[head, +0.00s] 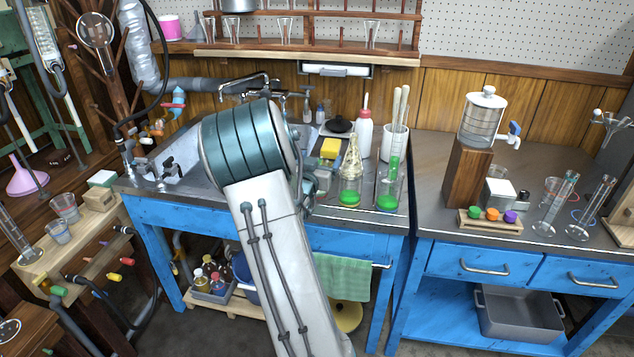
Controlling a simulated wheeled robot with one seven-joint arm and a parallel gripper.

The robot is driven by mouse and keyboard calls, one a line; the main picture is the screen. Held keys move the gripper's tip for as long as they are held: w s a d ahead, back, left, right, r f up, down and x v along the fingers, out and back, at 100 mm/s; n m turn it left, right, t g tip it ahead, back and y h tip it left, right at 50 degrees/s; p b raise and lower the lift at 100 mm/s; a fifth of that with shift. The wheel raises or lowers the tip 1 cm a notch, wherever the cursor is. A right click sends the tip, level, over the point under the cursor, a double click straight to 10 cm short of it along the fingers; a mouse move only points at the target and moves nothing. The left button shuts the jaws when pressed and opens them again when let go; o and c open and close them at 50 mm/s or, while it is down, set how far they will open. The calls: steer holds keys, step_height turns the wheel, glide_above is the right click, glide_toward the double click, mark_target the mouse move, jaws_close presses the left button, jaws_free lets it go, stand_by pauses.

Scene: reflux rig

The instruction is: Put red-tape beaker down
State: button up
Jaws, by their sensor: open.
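No beaker shows clearly readable red tape. A clear beaker with a reddish band (65,208) stands upright on the small wooden bench at the left. Another clear beaker with a reddish rim (552,188) stands on the right counter, partly behind a glass cylinder. I cannot tell which is the red-tape beaker. My arm reaches up from the bottom over the sink bench, and its large teal joint hides part of the sink. My gripper is hidden behind the arm, so its fingers and anything near them do not show.
The sink bench (365,222) holds a flask and a cylinder with green liquid (387,200), a yellow sponge (331,148) and a white bottle (364,135). A dispenser (483,118) stands on a wooden block. The right counter's (425,180) left part is clear.

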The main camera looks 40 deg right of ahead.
steer(key=shift+r, duration=0.1)
steer(key=c, duration=1.5)
